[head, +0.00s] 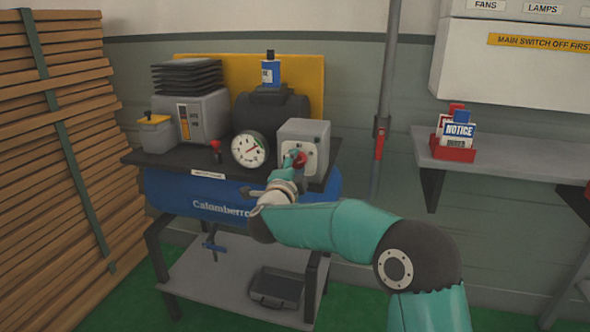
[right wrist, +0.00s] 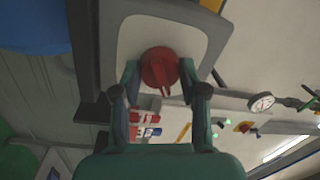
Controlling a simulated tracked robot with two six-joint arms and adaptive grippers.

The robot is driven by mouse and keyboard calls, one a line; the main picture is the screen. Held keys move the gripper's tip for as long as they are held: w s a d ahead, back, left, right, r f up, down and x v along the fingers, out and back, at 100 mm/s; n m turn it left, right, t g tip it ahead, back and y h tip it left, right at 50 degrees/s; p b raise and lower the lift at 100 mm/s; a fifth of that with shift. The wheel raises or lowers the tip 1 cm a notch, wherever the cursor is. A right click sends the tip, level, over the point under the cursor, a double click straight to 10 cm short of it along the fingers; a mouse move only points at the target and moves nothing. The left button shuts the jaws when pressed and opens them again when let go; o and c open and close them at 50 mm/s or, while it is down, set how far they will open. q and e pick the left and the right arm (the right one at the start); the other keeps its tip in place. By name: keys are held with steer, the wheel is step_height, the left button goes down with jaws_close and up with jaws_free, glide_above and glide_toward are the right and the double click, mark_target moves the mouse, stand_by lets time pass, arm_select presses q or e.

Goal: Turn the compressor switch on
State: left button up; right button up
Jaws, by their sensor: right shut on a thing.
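The compressor (head: 225,203) is a blue tank marked "Calomberro" with a dark top plate, on a stand in the head view. Its grey switch box (head: 304,132) sits at the right end of the top, with a red rotary switch (head: 300,160) on its pale front plate. My right gripper (head: 294,160) is at this switch, its fingers around the red knob. In the right wrist view the two fingers are shut on the sides of the red knob (right wrist: 160,68), whose pointer ridge faces down in the picture. My left gripper is not in view.
A round gauge (head: 249,150) stands left of the switch box, and a small red-knobbed valve (head: 216,148) is farther left. Stacked planks (head: 60,140) fill the left side. A wall shelf (head: 500,162) with a red card holder and a grey pole (head: 388,80) are at right.

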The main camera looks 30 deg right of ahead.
steer(key=shift+f, duration=0.2)
steer(key=o, duration=1.1)
steer(key=shift+o, duration=0.2)
steer(key=shift+r, duration=0.1)
steer(key=shift+s, duration=0.1)
steer(key=v, duration=1.1)
steer(key=shift+s+a, duration=0.2)
steer(key=shift+a, duration=0.2)
steer(key=shift+d, duration=0.15)
